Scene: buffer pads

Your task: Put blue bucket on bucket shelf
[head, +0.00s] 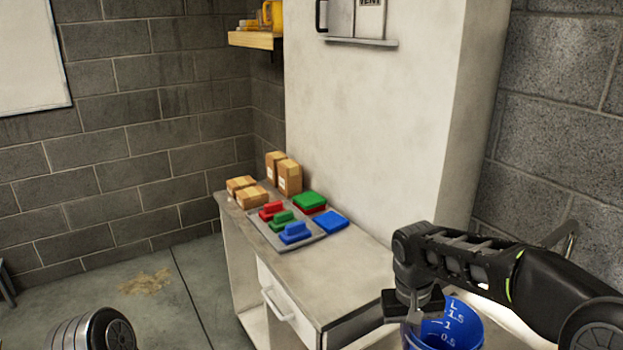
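The blue bucket (450,333), with white volume marks, is at the lower right, cut off by the bottom edge. My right gripper (413,308) points down at the bucket's left rim, apparently touching it. Its fingertips are dark and partly hidden, so I cannot tell whether they are closed on the rim. What the bucket rests on is out of view. A wooden wall shelf (254,41) at the top centre-left holds a yellow container (272,14) and small yellow items. I cannot tell whether it is the bucket shelf. My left gripper is out of view.
A counter (352,264) in the middle carries a grey tray (269,236) with red, green and blue pieces, green and blue blocks (331,223), and several cardboard boxes (289,177). Its right end is beside my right gripper. Open floor (150,310) lies left.

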